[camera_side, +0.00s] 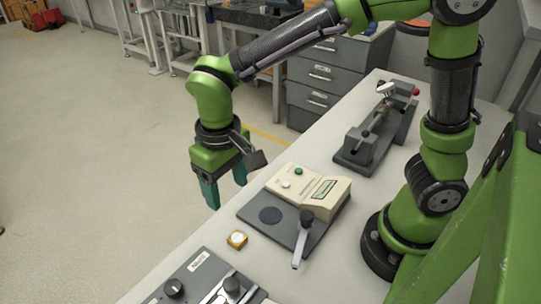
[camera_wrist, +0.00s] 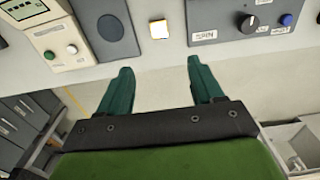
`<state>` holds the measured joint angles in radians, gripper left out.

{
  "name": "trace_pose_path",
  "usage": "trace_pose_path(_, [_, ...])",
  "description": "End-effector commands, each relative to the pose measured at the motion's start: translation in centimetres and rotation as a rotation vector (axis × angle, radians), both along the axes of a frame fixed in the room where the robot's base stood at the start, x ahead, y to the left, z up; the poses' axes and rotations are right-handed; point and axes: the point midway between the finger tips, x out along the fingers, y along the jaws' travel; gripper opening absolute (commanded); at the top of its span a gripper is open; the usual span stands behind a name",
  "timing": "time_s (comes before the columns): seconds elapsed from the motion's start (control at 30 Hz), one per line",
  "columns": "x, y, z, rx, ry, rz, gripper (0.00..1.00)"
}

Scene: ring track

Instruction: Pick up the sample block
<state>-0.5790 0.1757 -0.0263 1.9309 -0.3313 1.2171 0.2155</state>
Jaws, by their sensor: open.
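The sample block (camera_side: 237,239) is a small yellow block with a pale top. It sits on the white table near its edge, between the cream-coloured device and the grey control box. In the wrist view the block (camera_wrist: 159,29) is at the top middle, ahead of the fingers and apart from them. My gripper (camera_side: 226,190) has teal fingers pointing down, above and beyond the table's far edge in the side view. In the wrist view my gripper (camera_wrist: 160,72) has its two fingers spread wide with nothing between them.
A grey clamp fixture (camera_side: 375,135) is further back. The table surface around the block is clear.

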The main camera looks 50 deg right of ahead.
Motion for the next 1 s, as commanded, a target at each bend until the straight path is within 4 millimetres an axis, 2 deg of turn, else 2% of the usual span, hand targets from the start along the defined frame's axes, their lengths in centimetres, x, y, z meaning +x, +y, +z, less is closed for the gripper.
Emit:
trace_pose_path(0.1, [-0.2, -0.1, -2.9, -0.003, 0.007, 0.001, 0.66])
trace_pose_path(0.33, [-0.2, -0.1, -7.6, -0.002, 0.005, -0.001, 0.66])
trace_pose_path(0.43, [-0.1, -0.1, -8.9, -0.001, 0.003, 0.0, 0.66])
trace_pose_path(0.67, [-0.3, -0.1, -10.5, -0.001, 0.003, 0.0, 0.66])
trace_pose_path(0.9, [-0.9, -0.1, -14.0, -0.001, 0.004, -0.001, 0.66])
trace_pose_path(1.0, [-0.8, -0.1, -14.7, 0.0, 0.002, 0.0, 0.66])
